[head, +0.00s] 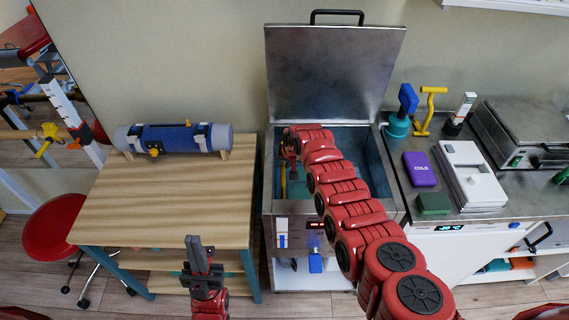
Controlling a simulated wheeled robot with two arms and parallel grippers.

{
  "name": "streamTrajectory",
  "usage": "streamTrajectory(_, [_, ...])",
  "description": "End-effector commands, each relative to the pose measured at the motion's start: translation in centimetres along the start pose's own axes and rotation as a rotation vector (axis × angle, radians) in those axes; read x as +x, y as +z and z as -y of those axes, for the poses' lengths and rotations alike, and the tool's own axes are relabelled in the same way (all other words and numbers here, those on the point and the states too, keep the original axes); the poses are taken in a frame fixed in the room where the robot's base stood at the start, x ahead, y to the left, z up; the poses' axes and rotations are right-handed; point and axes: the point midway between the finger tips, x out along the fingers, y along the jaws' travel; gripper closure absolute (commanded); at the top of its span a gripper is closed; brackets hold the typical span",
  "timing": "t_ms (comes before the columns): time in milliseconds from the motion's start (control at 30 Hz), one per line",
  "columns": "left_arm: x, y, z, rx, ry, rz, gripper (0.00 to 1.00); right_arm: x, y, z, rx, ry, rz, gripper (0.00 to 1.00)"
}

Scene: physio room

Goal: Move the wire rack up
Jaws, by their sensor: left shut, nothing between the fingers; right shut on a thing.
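The steel tank (388,200) stands open with its lid (335,72) raised against the wall. The wire rack is down inside the tank and mostly hidden by my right arm; I cannot make out its wires clearly. My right gripper (291,160) reaches into the tank at its left back part, shut on the rack, with its fingertips hard to see. My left gripper (203,262) is shut and empty, pointing up in front of the wooden table, outside the tank.
The wooden table (165,205) at left bears a blue roll (170,138). The counter at right holds a purple cold pack (420,169), a green block (433,203), a white box (470,175) and a steel appliance (520,130). A red stool (52,225) stands far left.

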Motion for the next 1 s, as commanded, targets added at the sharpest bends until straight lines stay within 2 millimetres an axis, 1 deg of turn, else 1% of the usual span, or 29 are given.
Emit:
streamTrajectory(167, [0.1, 0.0, 0.0, 0.0, 0.0, 0.0, 1.0, -0.2, -0.1, 0.0, 0.0, 0.0, -0.001, 1.0])
streamTrajectory(267, [0.5, -0.1, 0.0, 0.0, 0.0, 0.0, 1.0, -0.9, -0.5, 0.2, 0.0, -0.001, -0.004, 1.0])
streamTrajectory(433, [1.6, -0.3, 0.1, 0.0, 0.0, 0.0, 1.0, -3.4, -1.6, 0.8, 0.001, -0.003, -0.009, 1.0])
streamTrajectory(567, [1.9, -0.3, 0.1, 0.0, 0.0, 0.0, 1.0, -5.7, -2.7, 1.3, 0.0, -0.003, -0.012, 1.0])
streamTrajectory(800, [0.9, -0.1, 0.0, 0.0, 0.0, 0.0, 1.0, -10.0, -4.5, 2.2, -0.002, -0.004, -0.016, 1.0])
streamTrajectory(1000, [0.0, 0.0, 0.0, 0.0, 0.0, 0.0, 1.0, -12.6, -5.4, 2.7, -0.001, -0.002, -0.008, 1.0])
